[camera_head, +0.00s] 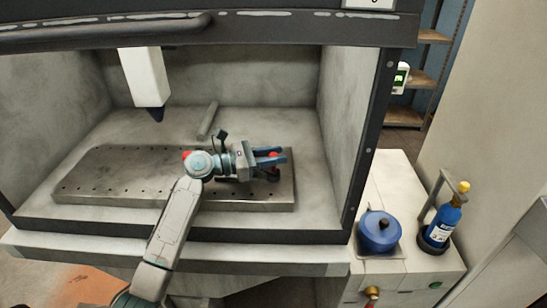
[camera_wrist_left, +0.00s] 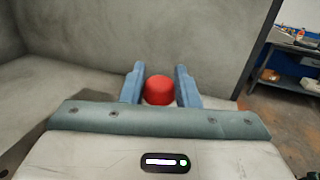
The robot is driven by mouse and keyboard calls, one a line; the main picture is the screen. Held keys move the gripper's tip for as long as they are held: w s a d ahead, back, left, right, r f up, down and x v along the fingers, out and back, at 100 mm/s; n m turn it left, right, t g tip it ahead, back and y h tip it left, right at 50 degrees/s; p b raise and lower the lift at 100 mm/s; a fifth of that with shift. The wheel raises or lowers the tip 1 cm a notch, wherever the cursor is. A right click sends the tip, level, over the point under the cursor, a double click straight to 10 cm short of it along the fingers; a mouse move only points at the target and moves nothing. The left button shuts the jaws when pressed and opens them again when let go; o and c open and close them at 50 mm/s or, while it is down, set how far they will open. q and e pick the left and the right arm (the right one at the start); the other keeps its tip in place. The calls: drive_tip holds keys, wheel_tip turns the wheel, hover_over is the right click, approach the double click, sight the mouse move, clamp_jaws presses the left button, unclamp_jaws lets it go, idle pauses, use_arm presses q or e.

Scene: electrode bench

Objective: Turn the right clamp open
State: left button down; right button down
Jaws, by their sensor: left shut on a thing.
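My left gripper (camera_head: 275,157) reaches over the right end of the slotted metal plate (camera_head: 110,165) inside the enclosure. Its blue fingers are shut on the red knob of the right clamp (camera_head: 273,155). In the left wrist view, the red knob (camera_wrist_left: 158,90) sits between the two fingertips (camera_wrist_left: 160,86). The clamp's dark lower part shows only partly below the fingers. Another red spot, likely the left clamp's knob (camera_head: 187,155), shows beside my left wrist joint and is mostly hidden by it. My right gripper is not in view.
A white tool head with a dark tip (camera_head: 145,78) hangs above the plate's back left. A grey bar (camera_head: 208,120) lies behind the plate. The enclosure's right wall (camera_head: 340,120) is close to my gripper. A blue pot (camera_head: 379,233) and blue bottle (camera_head: 444,222) stand outside, right.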

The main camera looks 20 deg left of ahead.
use_arm(q)
drive_tip(key=shift+f+g, duration=0.1)
drive_tip(key=shift+g, duration=0.2)
drive_tip(key=c, duration=1.1)
unclamp_jaws()
drive_tip(key=shift+c, duration=0.2)
drive_tip(key=shift+s+a, duration=0.1)
drive_tip(key=shift+a, duration=0.05)
drive_tip(key=b+v, duration=0.2)
drive_tip(key=v, duration=0.4)
drive_tip(key=shift+s+a+f, duration=0.1)
drive_tip(key=shift+a+f, duration=0.1)
drive_tip(key=shift+a, duration=0.05)
drive_tip(key=shift+s+a+r+b, duration=0.1)
drive_tip(key=shift+s+a+b, duration=0.15)
drive_tip(key=shift+b, duration=0.1)
